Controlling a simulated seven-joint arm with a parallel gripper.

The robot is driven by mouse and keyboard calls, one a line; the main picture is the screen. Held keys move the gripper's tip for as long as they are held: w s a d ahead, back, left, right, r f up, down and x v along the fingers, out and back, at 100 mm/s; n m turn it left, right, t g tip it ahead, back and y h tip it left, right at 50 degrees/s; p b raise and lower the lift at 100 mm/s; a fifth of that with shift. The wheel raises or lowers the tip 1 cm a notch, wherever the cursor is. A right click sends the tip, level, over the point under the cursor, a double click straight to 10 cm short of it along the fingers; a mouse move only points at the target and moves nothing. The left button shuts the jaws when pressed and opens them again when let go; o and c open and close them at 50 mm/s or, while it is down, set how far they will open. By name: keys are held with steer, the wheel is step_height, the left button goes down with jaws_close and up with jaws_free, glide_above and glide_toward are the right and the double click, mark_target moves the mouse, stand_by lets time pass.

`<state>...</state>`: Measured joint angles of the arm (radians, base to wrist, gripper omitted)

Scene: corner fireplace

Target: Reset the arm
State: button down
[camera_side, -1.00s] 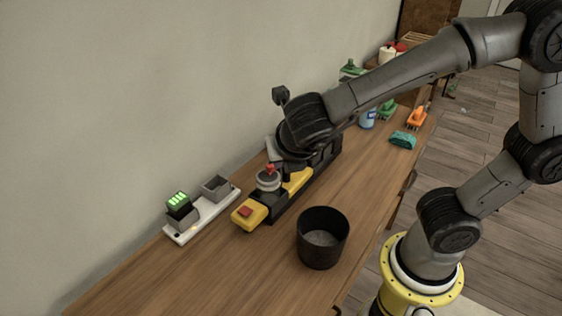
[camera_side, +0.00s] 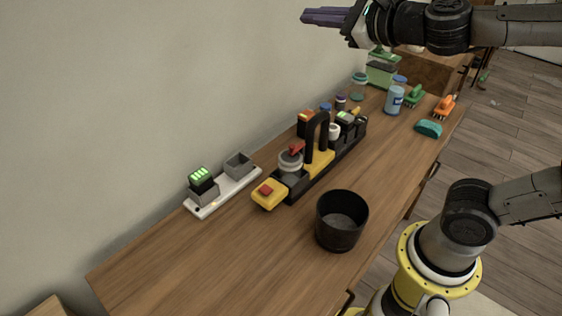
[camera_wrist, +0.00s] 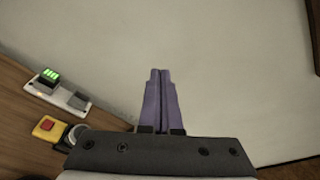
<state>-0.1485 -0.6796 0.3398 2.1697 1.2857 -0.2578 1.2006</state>
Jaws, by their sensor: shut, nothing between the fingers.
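My gripper (camera_side: 328,17) is at the top of the side view, high above the bench and near the wall, with its purple fingers pointing left. In the wrist view its two purple fingers (camera_wrist: 159,78) lie together, with nothing between them and the pale wall beyond. It touches nothing in the views. My arm reaches in from the right edge of the side view.
The wooden bench (camera_side: 240,258) holds a yellow and black machine (camera_side: 318,160), a black bin (camera_side: 341,222) and a white charger strip (camera_side: 225,192) with a green-lit block (camera_side: 201,181). Front bench is clear.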

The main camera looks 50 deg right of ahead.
steer(key=s+a+f+n+g+y, duration=0.4)
steer(key=s+n, duration=0.4)
steer(key=n, duration=0.9)
steer(key=s+d+f+n+g+h, duration=0.1)
steer(key=s+d+f+n+g, duration=0.1)
steer(key=s+f+n, duration=0.3)
steer(key=s+d+f+n+g+h, duration=0.1)
steer(key=s+d+f+n+g, duration=0.1)
steer(key=s+f+n+g, duration=0.2)
step_height(320, 180, down, 4)
steer(key=s+n, duration=0.2)
steer(key=n, duration=0.1)
